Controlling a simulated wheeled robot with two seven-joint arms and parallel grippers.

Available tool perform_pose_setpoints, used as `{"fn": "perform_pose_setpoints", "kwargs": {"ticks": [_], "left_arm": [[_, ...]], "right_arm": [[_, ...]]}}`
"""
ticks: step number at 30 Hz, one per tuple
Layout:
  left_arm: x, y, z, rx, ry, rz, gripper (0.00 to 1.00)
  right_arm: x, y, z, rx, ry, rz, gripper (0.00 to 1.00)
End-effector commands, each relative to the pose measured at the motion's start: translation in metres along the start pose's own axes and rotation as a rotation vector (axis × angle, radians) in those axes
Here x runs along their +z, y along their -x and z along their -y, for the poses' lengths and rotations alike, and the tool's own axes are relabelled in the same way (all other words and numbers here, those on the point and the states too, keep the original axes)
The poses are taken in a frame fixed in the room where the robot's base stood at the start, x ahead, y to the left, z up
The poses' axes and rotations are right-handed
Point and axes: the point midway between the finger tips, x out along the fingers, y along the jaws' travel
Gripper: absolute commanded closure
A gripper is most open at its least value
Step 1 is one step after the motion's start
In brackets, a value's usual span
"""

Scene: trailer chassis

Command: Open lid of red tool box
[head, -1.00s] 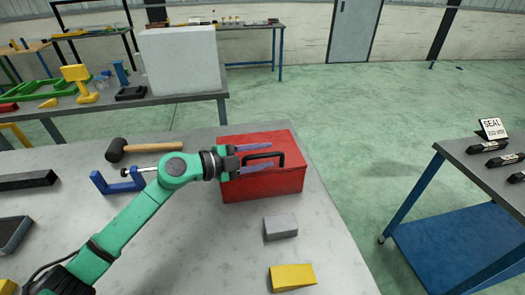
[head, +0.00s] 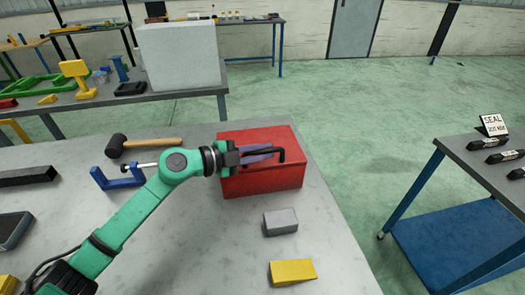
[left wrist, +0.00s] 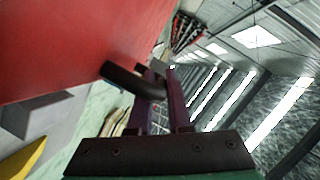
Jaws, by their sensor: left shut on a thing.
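The red tool box (head: 258,178) stands on the grey table, and its lid looks closed in the head view. Its black handle (head: 283,155) is on top, partly hidden by my gripper. My left gripper (head: 266,153) reaches in from the left over the lid, its fingers shut on the handle. In the left wrist view the dark handle (left wrist: 128,80) lies between the fingers of my left gripper (left wrist: 160,90), and the red box (left wrist: 70,45) fills the upper left. My right gripper is not in view.
A grey block (head: 280,222) and a yellow wedge (head: 292,273) lie in front of the box. A mallet (head: 143,144) and a blue clamp (head: 118,178) lie to its left. A side table (head: 470,160) stands at the right, with open green floor between.

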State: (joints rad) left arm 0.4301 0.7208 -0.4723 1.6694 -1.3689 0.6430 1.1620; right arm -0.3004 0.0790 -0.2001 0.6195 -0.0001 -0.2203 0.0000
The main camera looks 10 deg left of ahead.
Motion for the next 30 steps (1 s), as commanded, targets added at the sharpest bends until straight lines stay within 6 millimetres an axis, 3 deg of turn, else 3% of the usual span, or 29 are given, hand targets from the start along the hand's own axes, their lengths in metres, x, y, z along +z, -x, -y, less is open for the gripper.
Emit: {"fn": "perform_pose_setpoints", "kwargs": {"ticks": [30], "left_arm": [[-0.0017,0.0005,0.0028,0.004,0.008,-0.001,1.00]], "right_arm": [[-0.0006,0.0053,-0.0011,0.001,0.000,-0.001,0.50]]}}
